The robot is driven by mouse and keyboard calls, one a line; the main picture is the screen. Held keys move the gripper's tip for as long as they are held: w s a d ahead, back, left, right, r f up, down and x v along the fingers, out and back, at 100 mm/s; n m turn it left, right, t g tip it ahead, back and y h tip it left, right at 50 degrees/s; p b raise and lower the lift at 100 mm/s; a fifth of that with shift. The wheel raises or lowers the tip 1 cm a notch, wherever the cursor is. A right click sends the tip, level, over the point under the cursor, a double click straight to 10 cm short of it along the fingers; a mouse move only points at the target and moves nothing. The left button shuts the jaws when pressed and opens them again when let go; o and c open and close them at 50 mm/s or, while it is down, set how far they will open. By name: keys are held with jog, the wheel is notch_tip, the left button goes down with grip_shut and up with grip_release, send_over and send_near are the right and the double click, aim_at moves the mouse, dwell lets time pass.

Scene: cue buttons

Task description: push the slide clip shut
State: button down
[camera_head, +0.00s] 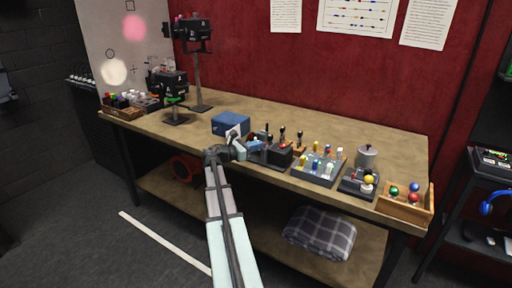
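My gripper (238,135) is over the front middle of the wooden bench (285,117), just in front of a blue box (232,122). It is small in the picture, and its fingers are not clear enough to show whether they are open or shut. A black device with upright levers (272,153) stands close to its right. I cannot pick out a slide clip for certain. It may be too small to see or hidden behind my gripper and arm.
Black devices on stands (176,87) occupy the bench's left part. The bench's back middle is clear.

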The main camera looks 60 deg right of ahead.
jog(key=shift+d, duration=0.15)
jog(key=v, duration=1.4)
